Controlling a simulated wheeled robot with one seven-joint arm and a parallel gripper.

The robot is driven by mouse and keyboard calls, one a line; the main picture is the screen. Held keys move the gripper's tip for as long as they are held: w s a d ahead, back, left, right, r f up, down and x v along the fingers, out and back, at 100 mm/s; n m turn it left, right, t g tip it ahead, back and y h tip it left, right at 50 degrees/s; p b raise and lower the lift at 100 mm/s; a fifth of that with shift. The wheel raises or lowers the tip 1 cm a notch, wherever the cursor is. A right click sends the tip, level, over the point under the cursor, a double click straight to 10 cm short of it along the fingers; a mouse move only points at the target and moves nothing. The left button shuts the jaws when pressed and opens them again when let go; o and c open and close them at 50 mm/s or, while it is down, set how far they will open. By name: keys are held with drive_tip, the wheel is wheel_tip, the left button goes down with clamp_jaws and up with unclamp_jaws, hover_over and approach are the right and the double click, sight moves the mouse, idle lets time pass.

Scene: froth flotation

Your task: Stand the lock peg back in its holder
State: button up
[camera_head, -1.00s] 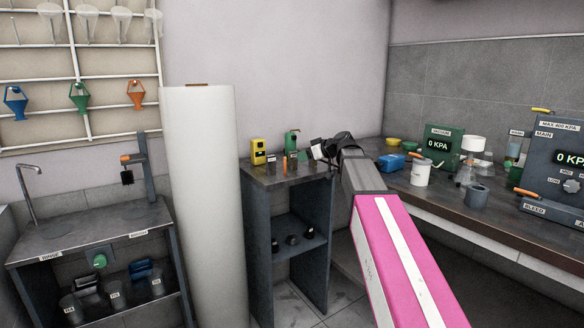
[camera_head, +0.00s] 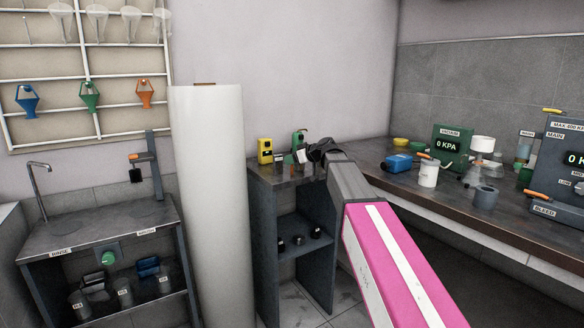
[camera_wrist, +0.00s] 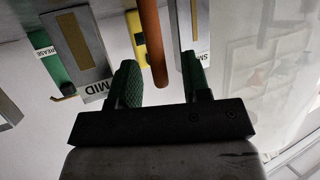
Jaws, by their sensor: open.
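My gripper (camera_head: 308,153) is above the top of the small dark cabinet, at its right side. In the wrist view my gripper (camera_wrist: 159,62) is open, with green pads on both fingers. An orange-brown rod (camera_wrist: 152,40), which looks like the lock peg, shows between the fingers. Its rounded end is near the palm, and a gap shows on each side. Its other end runs out of the picture, so I cannot tell what it stands in. In the head view the rod is too small or hidden to make out.
A yellow device (camera_head: 265,151) and a green item (camera_head: 298,138) stand on the cabinet (camera_head: 266,180). In the wrist view a grey block labelled MID (camera_wrist: 78,45) and a green GREASE item (camera_wrist: 50,62) are close by. A tall white roll (camera_head: 210,200) stands left; the bench (camera_head: 450,200) is right.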

drive_tip(key=shift+w+a+f, duration=0.1)
drive_tip(key=shift+w+a, duration=0.1)
drive_tip(key=shift+a, duration=0.05)
clamp_jaws()
